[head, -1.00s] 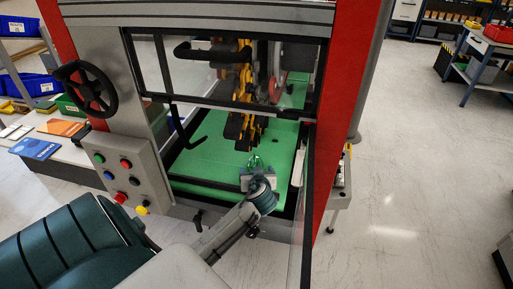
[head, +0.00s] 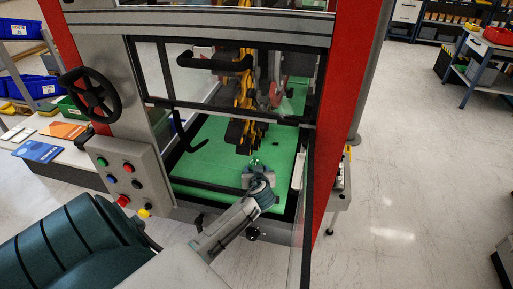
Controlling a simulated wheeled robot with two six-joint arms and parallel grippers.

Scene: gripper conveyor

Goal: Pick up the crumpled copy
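My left arm reaches in from the lower left through the machine's open front. My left gripper (head: 255,163) is low over the green conveyor belt (head: 205,160), just in front of the yellow and black mechanism (head: 243,130). Its fingers are small and partly hidden by the wrist, so I cannot tell whether they are open or shut. I cannot make out a crumpled copy; one may be hidden behind the gripper or the mechanism. A small dark spot (head: 274,143) shows on the belt behind the gripper. My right gripper is not in view.
A black-framed clear panel (head: 308,205) stands just right of the arm. A black-handled clear guard (head: 215,63) hangs above the opening. A button panel (head: 128,178) and black handwheel (head: 90,95) are at left. Open floor lies to the right.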

